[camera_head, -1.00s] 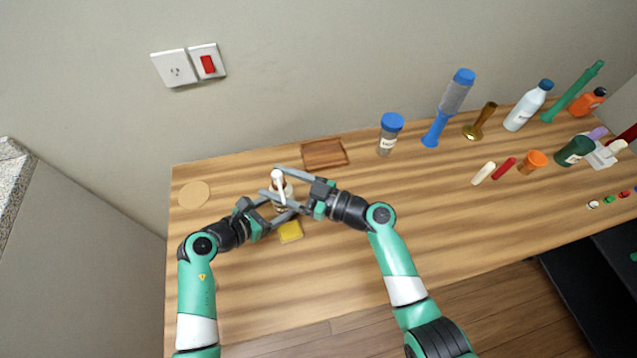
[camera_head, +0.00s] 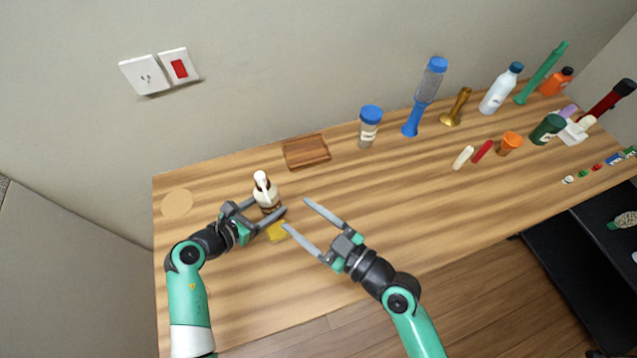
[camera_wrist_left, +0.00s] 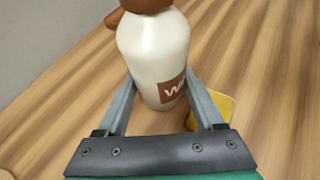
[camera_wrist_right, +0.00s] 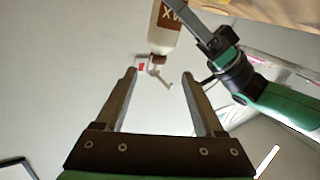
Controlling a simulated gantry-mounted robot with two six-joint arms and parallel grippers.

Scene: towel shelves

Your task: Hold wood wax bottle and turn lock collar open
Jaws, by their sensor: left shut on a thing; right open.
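The wood wax bottle (camera_head: 269,196) is cream with a brown label and stands upright on the table at the left in the head view. Its white spout (camera_head: 261,178) is on top; the brown collar (camera_wrist_left: 147,4) shows at the top of the left wrist view. My left gripper (camera_head: 269,206) is shut around the bottle's body, one finger on each side. My right gripper (camera_head: 295,213) is open and empty, to the right of the bottle and apart from it. In the right wrist view the bottle (camera_wrist_right: 166,28) appears upside down, spout beyond the open fingers.
A yellow block (camera_head: 277,232) lies close in front of the bottle. A round cork disc (camera_head: 177,203) lies left, a brown wooden tray (camera_head: 306,152) behind. A blue-lidded jar (camera_head: 369,126) and several bottles and tools stand at the back right. The table's middle is clear.

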